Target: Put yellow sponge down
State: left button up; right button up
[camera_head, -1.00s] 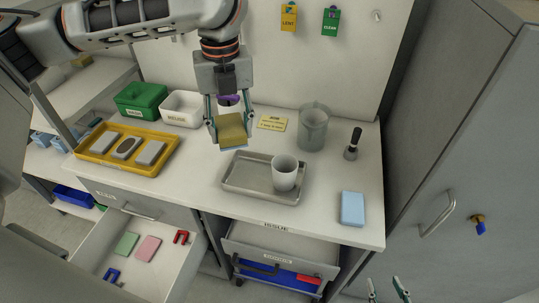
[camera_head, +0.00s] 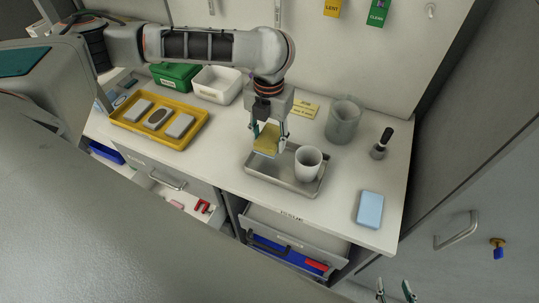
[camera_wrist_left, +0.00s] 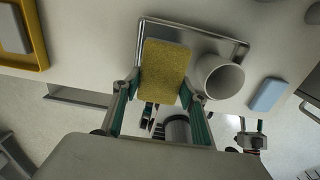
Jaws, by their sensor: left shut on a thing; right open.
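The yellow sponge (camera_head: 267,140) is held by my left gripper (camera_head: 268,134), which is shut on it over the left part of the metal tray (camera_head: 262,178). In the left wrist view the sponge (camera_wrist_left: 164,72) sits between the two fingers (camera_wrist_left: 160,98), beside the white cup. I cannot tell whether the sponge touches the tray. The white cup (camera_head: 308,164) stands upright on the right part of the tray. My right gripper (camera_head: 395,293) is open and empty at the bottom edge, in front of the table.
A yellow tray (camera_head: 149,136) with several blocks, a green bin (camera_head: 174,76) and a white bin (camera_head: 216,85) are on the left. A grey pitcher (camera_head: 343,121), a black-handled tool (camera_head: 381,145) and a light blue sponge (camera_head: 369,209) are on the right. Open drawers project below.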

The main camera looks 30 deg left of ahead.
aim_at(269, 139)
pick_arm(q)
notch_tip(269, 139, down, 8)
jog(key=shift+r, duration=0.1)
dwell(0.4)
jog(key=o, duration=0.5)
jog(key=shift+c, duration=0.2)
jog(key=shift+o, duration=0.3)
notch_tip(269, 139, up, 12)
jog(key=shift+r, duration=0.1)
dwell(0.3)
